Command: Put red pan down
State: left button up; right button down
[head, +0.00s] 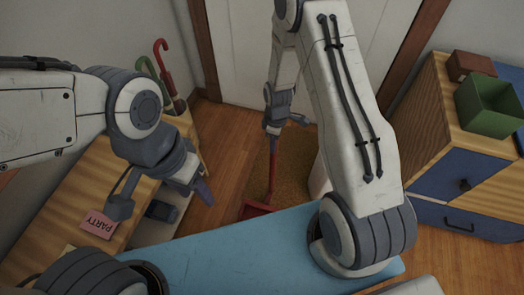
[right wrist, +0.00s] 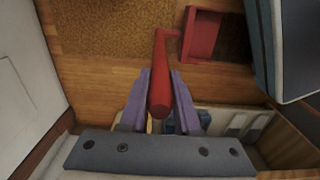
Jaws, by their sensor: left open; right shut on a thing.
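The red pan (head: 256,208) is a long-handled dustpan in front of the door; its tray shows low down, partly hidden behind my blue base. Its red handle (head: 272,170) rises upright to my right gripper (head: 278,126). In the right wrist view the purple fingers of my right gripper (right wrist: 160,92) are shut on the red handle (right wrist: 159,70), with the pan's tray (right wrist: 202,35) beyond it. I cannot tell whether the tray touches the floor. My left gripper (head: 199,188) is open and empty, over the right edge of the wooden bench at left.
A brown doormat (head: 300,160) lies on the wooden floor before the door. The wooden bench (head: 60,205) at left holds a pink PARTY card (head: 98,224); umbrellas (head: 164,68) stand behind it. A wooden cabinet (head: 432,105) with blue drawers and a green box (head: 488,105) stands right.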

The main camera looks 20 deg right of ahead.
jog(key=f+b, duration=0.3)
jog(key=f, duration=0.1)
jog(key=shift+w+a+f+b, duration=0.1)
jog(key=shift+w+a+b, duration=0.1)
jog(key=shift+a+b, duration=0.2)
jog(key=c, duration=1)
grip_release()
jog(key=shift+f, duration=0.2)
jog(key=shift+c, duration=0.2)
jog(key=o, duration=0.4)
jog(key=shift+r, duration=0.2)
